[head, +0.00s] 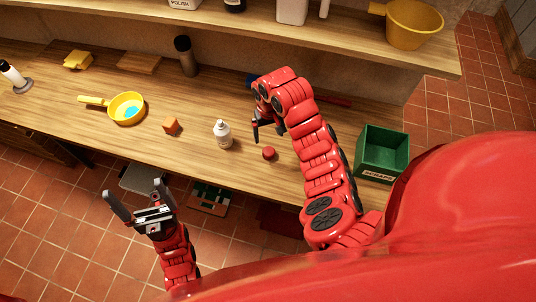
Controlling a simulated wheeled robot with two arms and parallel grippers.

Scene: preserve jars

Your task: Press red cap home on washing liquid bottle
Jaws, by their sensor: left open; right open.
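The washing liquid bottle (223,135) is white with a label and stands upright on the wooden counter. The red cap (269,153) lies on the counter to the right of the bottle, apart from it. My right gripper (266,131) is open and points down above and just behind the cap, to the right of the bottle; its arm hides part of the counter. My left gripper (138,197) is open and empty, in front of the counter's front edge and away from the bottle.
A dark cylinder (186,56) stands behind. A green crate (383,152) is at right. A shelf (290,34) runs along the back. The counter's front middle is clear.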

